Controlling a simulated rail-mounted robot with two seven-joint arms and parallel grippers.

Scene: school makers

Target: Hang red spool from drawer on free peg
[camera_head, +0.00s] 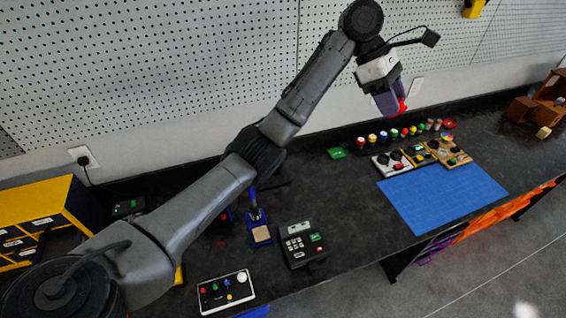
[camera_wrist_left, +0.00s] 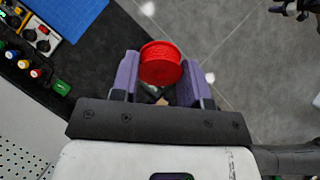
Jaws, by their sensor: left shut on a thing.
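My left gripper (camera_head: 394,103) is raised in front of the pegboard wall, above the back of the bench. Its purple fingers are shut on a red spool (camera_head: 402,106). In the left wrist view the red spool (camera_wrist_left: 161,63) sits between the two fingers (camera_wrist_left: 160,80), with its round end facing the camera. The perforated pegboard (camera_head: 210,80) covers the back wall. No peg can be made out on it. A yellow-and-black drawer cabinet (camera_head: 60,205) stands at the left of the bench; my left arm partly covers this area.
Beneath the gripper stand a row of coloured small items (camera_head: 393,134) and several control boxes (camera_head: 420,154). A blue mat (camera_head: 442,197) lies in front. A keypad device (camera_head: 301,243) and a button box (camera_head: 226,291) stand nearer. A wooden shelf unit (camera_head: 545,100) is far right.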

